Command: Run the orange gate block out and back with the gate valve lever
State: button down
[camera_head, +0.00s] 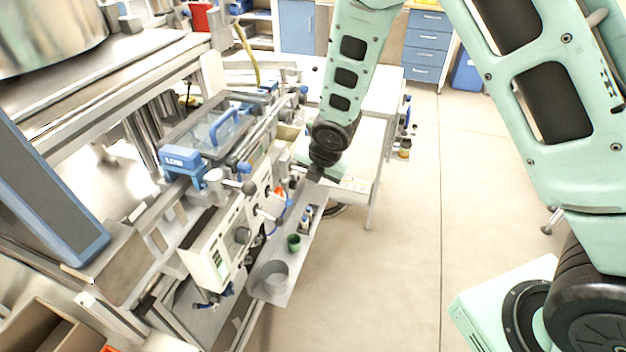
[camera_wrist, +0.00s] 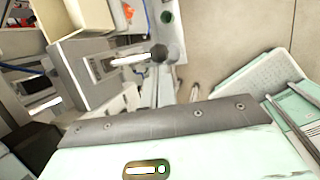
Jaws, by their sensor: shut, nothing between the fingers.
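A lever with a pale rod and black ball knob (camera_wrist: 158,53) sticks out of a slotted grey plate in the wrist view. In the head view, two knobbed levers show on the machine front, an upper one (camera_head: 249,187) and a lower one (camera_head: 280,220); I cannot tell which is the gate valve lever. A small orange piece (camera_head: 279,191) sits beside them, and an orange bit (camera_wrist: 128,12) shows in the wrist view; I cannot tell if either is the gate block. My gripper (camera_head: 315,173) is shut and empty, right of the levers and apart from them. Its fingertips are unclear.
A narrow grey shelf (camera_head: 265,290) runs below the machine front, holding a green cup (camera_head: 293,242) and a grey cylindrical container (camera_head: 273,276). A white table (camera_head: 378,104) stands behind my arm. The floor to the right is largely open.

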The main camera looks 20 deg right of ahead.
jog(key=shift+r+g+h+p, duration=0.45)
jog(key=shift+g+h+p, duration=0.15)
jog(key=shift+h+p, duration=0.15)
jog(key=shift+w+r+h+p, duration=0.1)
jog(key=shift+h+p, duration=0.15)
jog(key=shift+p, duration=0.2)
jog(key=shift+w+a+r+p, duration=0.15)
jog(key=shift+r+p, duration=0.2)
jog(key=shift+p, duration=0.25)
dwell(1.2)
jog(key=shift+r, duration=0.15)
jog(key=shift+r+p, duration=0.65)
jog(key=shift+p, duration=0.05)
jog(key=shift+f, duration=0.1)
